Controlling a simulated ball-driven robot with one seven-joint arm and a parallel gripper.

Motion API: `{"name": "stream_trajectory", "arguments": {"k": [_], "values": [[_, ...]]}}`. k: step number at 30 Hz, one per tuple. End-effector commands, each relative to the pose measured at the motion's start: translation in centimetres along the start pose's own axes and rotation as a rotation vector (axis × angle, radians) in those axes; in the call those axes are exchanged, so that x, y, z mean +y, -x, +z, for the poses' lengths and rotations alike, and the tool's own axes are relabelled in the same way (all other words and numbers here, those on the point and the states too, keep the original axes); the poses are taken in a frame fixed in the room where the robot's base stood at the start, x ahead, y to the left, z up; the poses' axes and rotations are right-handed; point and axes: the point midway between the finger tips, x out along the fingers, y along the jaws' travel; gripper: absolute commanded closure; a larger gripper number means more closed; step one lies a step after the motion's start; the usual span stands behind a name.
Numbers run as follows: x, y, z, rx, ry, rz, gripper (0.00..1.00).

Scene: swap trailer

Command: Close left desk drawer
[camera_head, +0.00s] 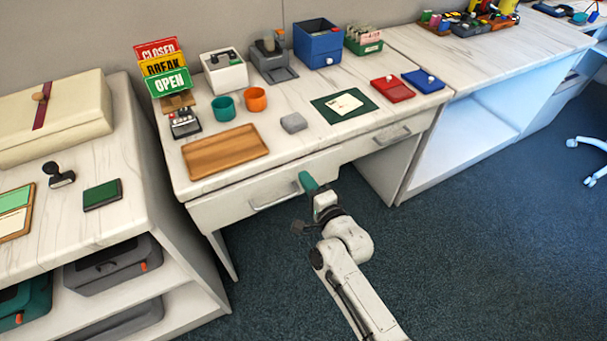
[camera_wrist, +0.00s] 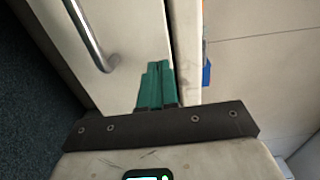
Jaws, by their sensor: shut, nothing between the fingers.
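The left desk drawer (camera_head: 230,209) is a pale front under the left half of the white desk, with a grey bar handle (camera_head: 275,197). Its front looks close to the desk's edge; I cannot tell whether it is fully flush. In the wrist view the drawer front (camera_wrist: 130,65) and its handle (camera_wrist: 88,35) show at the left, with a narrow dark gap beside the front. My gripper (camera_head: 308,182) has green fingers, shut and empty, at the right end of the drawer front, right of the handle. The fingers also show in the wrist view (camera_wrist: 155,85). Contact is unclear.
The desktop holds a wooden tray (camera_head: 225,151), teal cup (camera_head: 223,108), orange cup (camera_head: 255,99) and blue box (camera_head: 318,43). A right drawer handle (camera_head: 393,136) shows further along. A shelf unit (camera_head: 165,225) stands at the left. Carpet (camera_head: 480,235) is clear at the right.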

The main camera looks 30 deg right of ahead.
Motion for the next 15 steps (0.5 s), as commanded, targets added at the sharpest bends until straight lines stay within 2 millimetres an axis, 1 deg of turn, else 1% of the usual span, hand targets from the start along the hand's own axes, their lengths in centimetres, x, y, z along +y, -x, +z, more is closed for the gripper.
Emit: {"name": "stream_trajectory", "arguments": {"k": [1, 6, 15], "values": [[-0.1, -0.7, 0.0, 0.000, 0.000, 0.000, 1.00], [0.0, -1.8, 0.0, 0.000, 0.000, 0.000, 1.00], [0.0, -2.0, 0.0, 0.000, 0.000, 0.000, 1.00]]}}
